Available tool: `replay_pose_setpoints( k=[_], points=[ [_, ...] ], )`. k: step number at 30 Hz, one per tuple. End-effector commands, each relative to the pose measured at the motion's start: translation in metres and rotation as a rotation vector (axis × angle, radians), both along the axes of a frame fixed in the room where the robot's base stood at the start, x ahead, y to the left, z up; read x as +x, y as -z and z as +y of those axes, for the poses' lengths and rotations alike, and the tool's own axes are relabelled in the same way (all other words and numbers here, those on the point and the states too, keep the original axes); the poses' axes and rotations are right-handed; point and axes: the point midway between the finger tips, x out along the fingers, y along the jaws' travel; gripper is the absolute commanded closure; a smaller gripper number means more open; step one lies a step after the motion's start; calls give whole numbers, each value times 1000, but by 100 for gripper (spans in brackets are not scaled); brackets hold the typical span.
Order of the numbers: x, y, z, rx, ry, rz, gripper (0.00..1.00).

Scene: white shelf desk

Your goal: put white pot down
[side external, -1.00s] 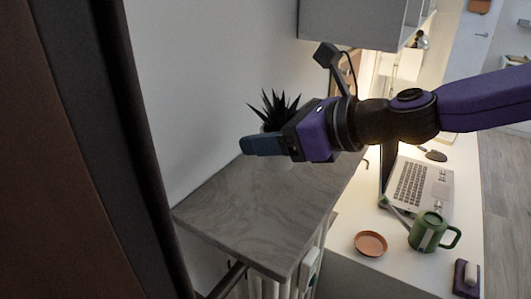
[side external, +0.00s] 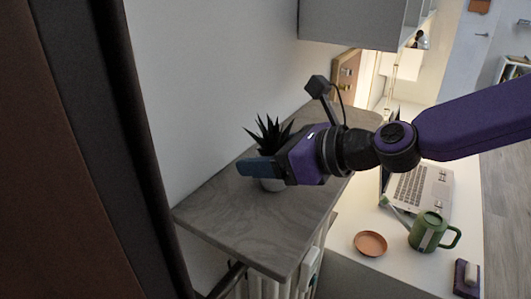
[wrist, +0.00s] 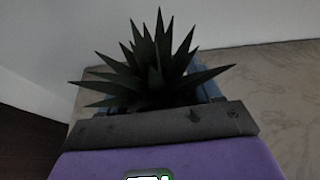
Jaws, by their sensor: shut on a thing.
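The white pot (side external: 272,184) holds a dark spiky plant (side external: 268,134) and is upright at the grey marbled shelf top (side external: 250,220) in the side view. My gripper (side external: 262,170) is shut on the pot, with a blue finger across its near side. The pot's lower part shows below the finger, at or just above the shelf surface; I cannot tell if it touches. In the wrist view the plant (wrist: 155,65) rises between the fingers and hides most of the pot.
A white wall (side external: 210,80) runs behind the shelf top. Below right, a white desk holds a laptop (side external: 420,187), a green watering can (side external: 430,232) and a terracotta saucer (side external: 370,243). The front part of the shelf top is clear.

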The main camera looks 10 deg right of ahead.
Motion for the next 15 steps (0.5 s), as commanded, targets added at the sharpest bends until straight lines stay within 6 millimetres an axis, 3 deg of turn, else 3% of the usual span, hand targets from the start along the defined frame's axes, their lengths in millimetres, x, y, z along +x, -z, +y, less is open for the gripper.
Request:
replay_pose_setpoints(
  k=[2, 3, 5, 15],
  points=[
    [0, 2, 0, -1, -1, -1, 79],
    [0, 3, 0, -1, 0, 0, 27],
    [0, 2, 0, -1, 0, 0, 12],
    [0, 1, 0, 0, 0, 0, 12]
  ],
)
